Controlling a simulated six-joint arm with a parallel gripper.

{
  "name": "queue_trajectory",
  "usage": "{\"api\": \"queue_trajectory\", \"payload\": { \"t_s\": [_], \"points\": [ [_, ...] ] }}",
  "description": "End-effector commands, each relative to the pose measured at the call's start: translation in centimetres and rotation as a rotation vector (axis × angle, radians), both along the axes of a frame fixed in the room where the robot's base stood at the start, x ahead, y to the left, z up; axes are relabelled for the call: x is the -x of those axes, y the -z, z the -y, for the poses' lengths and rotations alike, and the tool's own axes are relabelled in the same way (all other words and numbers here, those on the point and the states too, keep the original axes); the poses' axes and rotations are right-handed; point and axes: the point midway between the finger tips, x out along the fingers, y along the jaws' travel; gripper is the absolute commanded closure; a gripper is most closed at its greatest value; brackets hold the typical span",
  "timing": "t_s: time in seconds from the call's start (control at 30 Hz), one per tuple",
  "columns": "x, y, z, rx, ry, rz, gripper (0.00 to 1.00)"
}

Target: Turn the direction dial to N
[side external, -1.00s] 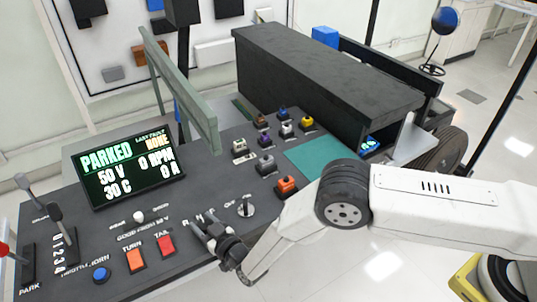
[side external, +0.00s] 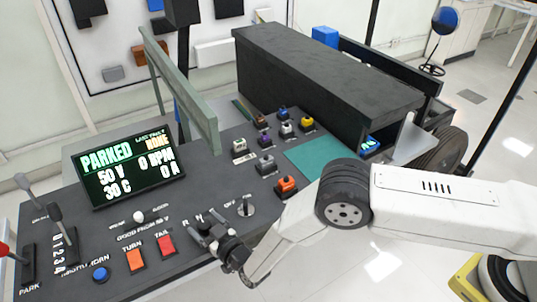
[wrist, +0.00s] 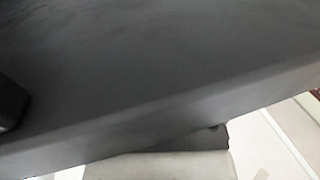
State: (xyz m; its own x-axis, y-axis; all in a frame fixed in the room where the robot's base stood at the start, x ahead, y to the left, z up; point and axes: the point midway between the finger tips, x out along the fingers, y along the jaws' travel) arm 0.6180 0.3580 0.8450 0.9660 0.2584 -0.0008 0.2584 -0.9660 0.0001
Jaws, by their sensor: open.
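The row of direction letters, starting with R and N (side external: 193,219), is printed on the dark console. The direction dial itself cannot be made out; my gripper covers the area just below the letters. My gripper (side external: 208,234) is open, low over the console's front edge by these letters, with its fingers pointing toward them. Whether it touches the dial cannot be told. In the wrist view a dark finger-like part (wrist: 12,103) shows at the left edge in front of the console surface (wrist: 150,70), and no dial is seen there.
A key switch (side external: 246,207) stands right of the gripper. Red (side external: 165,244) and orange (side external: 134,260) rockers lie left of it. A display (side external: 130,170) reads PARKED. Several coloured buttons and a green pad (side external: 318,158) lie further back.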

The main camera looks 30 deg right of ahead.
Motion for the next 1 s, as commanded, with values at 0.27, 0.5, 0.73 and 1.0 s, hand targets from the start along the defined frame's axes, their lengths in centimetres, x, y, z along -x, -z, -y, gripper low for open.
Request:
{"api": "queue_trajectory", "payload": {
  "t_s": [0.27, 0.5, 0.73, 1.0],
  "points": [
    [2.4, -0.1, 0.6, 0.001, -0.002, 0.000, 0.10],
    [5.0, -0.1, 1.3, 0.001, -0.002, 0.000, 0.10],
    [6.6, 0.0, 1.7, -0.001, -0.001, 0.000, 0.10],
    [6.8, -0.1, 1.8, -0.001, 0.000, 0.001, 0.10]
  ]
}}
